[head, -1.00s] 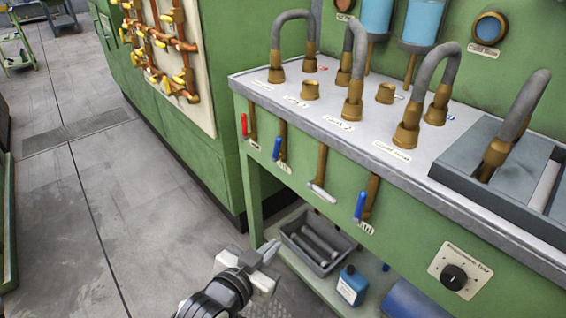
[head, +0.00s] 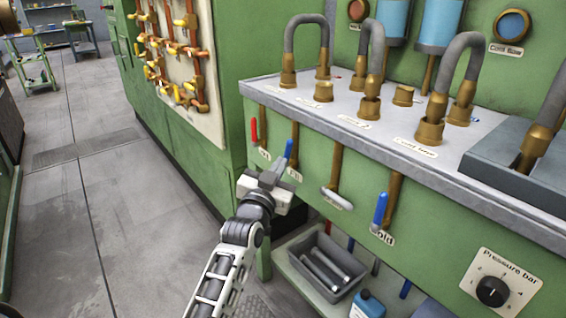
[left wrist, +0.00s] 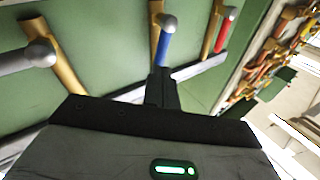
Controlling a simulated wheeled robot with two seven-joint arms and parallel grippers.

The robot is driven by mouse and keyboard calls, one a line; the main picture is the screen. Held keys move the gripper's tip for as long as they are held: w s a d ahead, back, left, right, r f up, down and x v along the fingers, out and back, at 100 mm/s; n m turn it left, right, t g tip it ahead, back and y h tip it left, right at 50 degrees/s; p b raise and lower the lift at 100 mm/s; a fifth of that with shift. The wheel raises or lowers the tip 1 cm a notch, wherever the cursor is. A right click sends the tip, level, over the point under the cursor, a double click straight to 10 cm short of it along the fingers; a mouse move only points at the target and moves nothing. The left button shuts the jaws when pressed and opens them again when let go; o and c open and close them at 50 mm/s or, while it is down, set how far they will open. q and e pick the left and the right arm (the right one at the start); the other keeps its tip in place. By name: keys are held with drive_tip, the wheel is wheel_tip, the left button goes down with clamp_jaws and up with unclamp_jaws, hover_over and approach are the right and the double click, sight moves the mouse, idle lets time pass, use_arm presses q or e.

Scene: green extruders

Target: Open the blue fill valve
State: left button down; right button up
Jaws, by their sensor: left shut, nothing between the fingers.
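The blue fill valve handle (head: 288,153) hangs on its brass pipe on the green bench front, between the red handle and the grey one. My left gripper (head: 273,172) is shut and empty, with its fingertips right by this handle and partly covering it. In the left wrist view the blue handle (left wrist: 165,45) stands just beyond the shut fingers (left wrist: 161,88), which cover its lower end. Whether they touch it, I cannot tell. My right gripper is not in view.
The red handle (head: 254,131) is to the left, the grey handle (head: 336,198) to the right, and another blue handle (head: 380,210) labelled Cold farther right. Below are a grey tray (head: 322,262) and a blue bottle (head: 367,304). The floor at left is clear.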

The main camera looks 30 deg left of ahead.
sight(288, 153)
use_arm(q)
drive_tip(key=shift+w+a+r, duration=0.1)
drive_tip(key=shift+w+a, duration=0.05)
drive_tip(key=shift+w, duration=1.3)
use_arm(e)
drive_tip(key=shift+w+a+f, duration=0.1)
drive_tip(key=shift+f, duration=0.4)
use_arm(q)
drive_tip(key=shift+r, duration=0.1)
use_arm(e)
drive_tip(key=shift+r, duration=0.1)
use_arm(q)
drive_tip(key=n+p, duration=0.1)
drive_tip(key=p, duration=0.1)
drive_tip(key=a+n+g+p, duration=0.1)
drive_tip(key=p, duration=0.4)
drive_tip(key=shift+w+a+r+n+g+p, duration=0.15)
drive_tip(key=shift+w+r+n+g+p, duration=0.15)
drive_tip(key=shift+r+n+g, duration=0.1)
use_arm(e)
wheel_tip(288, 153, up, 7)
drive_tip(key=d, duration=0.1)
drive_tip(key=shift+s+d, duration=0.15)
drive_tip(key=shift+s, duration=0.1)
